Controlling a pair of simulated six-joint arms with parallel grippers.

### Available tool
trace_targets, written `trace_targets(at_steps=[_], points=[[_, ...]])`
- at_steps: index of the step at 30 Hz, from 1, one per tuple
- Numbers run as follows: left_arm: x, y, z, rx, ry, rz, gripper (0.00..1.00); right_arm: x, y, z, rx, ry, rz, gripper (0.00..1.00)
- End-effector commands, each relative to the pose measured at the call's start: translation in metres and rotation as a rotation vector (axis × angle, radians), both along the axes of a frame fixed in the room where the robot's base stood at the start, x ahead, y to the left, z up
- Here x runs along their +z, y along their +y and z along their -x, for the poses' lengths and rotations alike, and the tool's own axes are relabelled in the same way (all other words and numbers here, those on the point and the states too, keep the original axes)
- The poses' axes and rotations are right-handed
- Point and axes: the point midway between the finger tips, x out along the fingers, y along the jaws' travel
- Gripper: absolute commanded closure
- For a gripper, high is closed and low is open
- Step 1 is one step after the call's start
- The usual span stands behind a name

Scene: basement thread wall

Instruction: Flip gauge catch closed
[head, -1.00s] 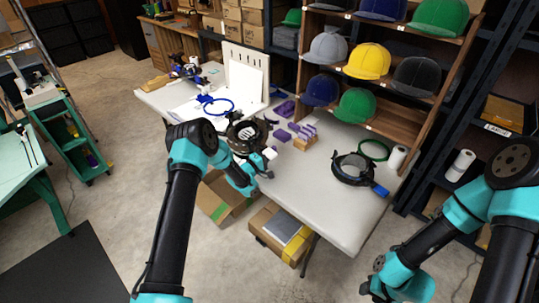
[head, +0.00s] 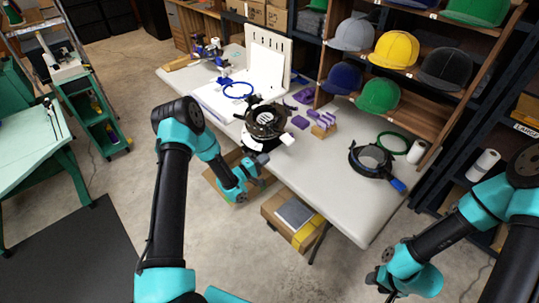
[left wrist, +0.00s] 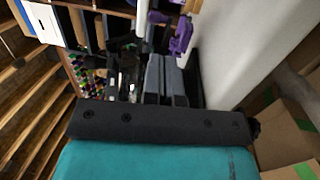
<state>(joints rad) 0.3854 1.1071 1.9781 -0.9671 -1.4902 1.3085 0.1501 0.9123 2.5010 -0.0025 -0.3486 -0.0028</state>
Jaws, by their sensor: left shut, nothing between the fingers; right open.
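A round black ring device (head: 266,120) stands on the white table, with a white block-like part (head: 287,139) at its front right. It looks like the cap gauge, but its catch is too small to make out, so I cannot tell whether it is open or closed. My left gripper (head: 261,161) is shut and empty, just off the table's front edge, below and apart from the device. My right gripper (head: 373,282) is open and empty at the lower right, over the floor and away from the table.
A second black ring (head: 370,160) with a blue handle and a green hoop (head: 393,143) lie on the table's right part. A blue hoop (head: 238,90) lies behind the device. Purple pieces (head: 299,122) lie right of it. A cap shelf (head: 400,75) stands behind.

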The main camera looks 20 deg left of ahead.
Motion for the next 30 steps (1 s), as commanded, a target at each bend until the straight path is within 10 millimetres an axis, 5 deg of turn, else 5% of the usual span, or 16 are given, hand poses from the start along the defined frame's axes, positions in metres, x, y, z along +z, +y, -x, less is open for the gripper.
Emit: trace_targets(at_steps=[10, 17, 30], points=[[0.0, 0.002, 0.001, 0.001, -0.001, 0.0, 1.0, 0.0, 0.0, 0.0, 0.0, 0.0, 0.0, 0.57], [-0.001, 0.025, 0.002, 0.007, -0.002, 0.0, 1.0, 0.0, 0.0, 0.0, 0.0, 0.0, 0.0, 0.57], [-0.001, 0.022, -0.004, 0.005, -0.002, 0.0, 1.0, 0.0, 0.0, 0.0, 0.0, 0.0, 0.0, 0.57]])
